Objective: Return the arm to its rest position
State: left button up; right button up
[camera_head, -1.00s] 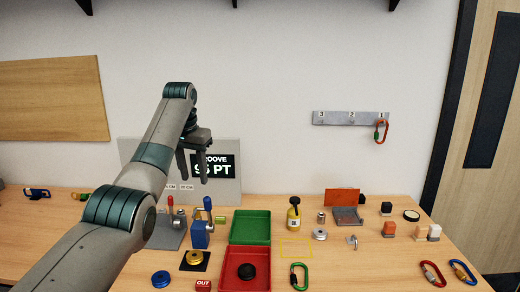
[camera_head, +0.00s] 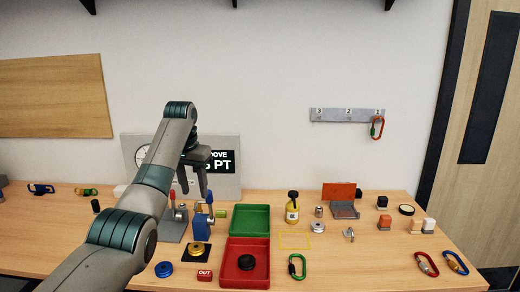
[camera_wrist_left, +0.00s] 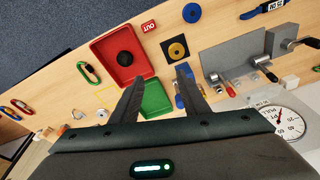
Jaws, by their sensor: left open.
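My left gripper (camera_head: 196,190) hangs in the air in front of the grey gauge board, above the back of the table. Its two fingers point down, apart, with nothing between them. In the left wrist view the open fingers (camera_wrist_left: 160,85) reach over the green tray (camera_wrist_left: 157,100) and the blue clamp block, not visibly gripping anything. My left arm comes in from the lower left and hides part of the gauge board (camera_head: 228,185). My right gripper is not in any view.
The table holds a green tray (camera_head: 249,207), a red tray (camera_head: 233,276) with a black disc (camera_head: 246,262), a yellow bottle (camera_head: 292,207) and several carabiners. A hook rail (camera_head: 347,115) with a red carabiner (camera_head: 377,127) is on the wall. Air above the table's right side is clear.

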pick_arm(q)
jog(key=s+f, duration=0.3)
jog(key=f, duration=0.7)
jog(key=s+f, duration=0.2)
jog(key=f, duration=0.7)
jog(key=s+a+f, duration=0.1)
jog(key=s+f, duration=1.3)
jog(key=f, duration=0.2)
jog(key=s+a+f+n+t, duration=0.1)
jog(key=s+f, duration=0.3)
jog(key=s, duration=1.1)
jog(key=s+f, duration=0.3)
jog(key=s, duration=1.1)
jog(key=s+r, duration=0.3)
jog(key=s, duration=0.8)
notch_tip(320, 180, down, 32)
jog(key=s+r+g+b, duration=0.1)
jog(key=b, duration=0.3)
jog(key=s+a+f+g+b, duration=0.1)
jog(key=s+a+f+b, duration=0.2)
jog(key=s+f, duration=1.5)
notch_tip(320, 180, down, 4)
jog(key=shift+a+r, duration=0.25)
jog(key=shift+a, duration=0.1)
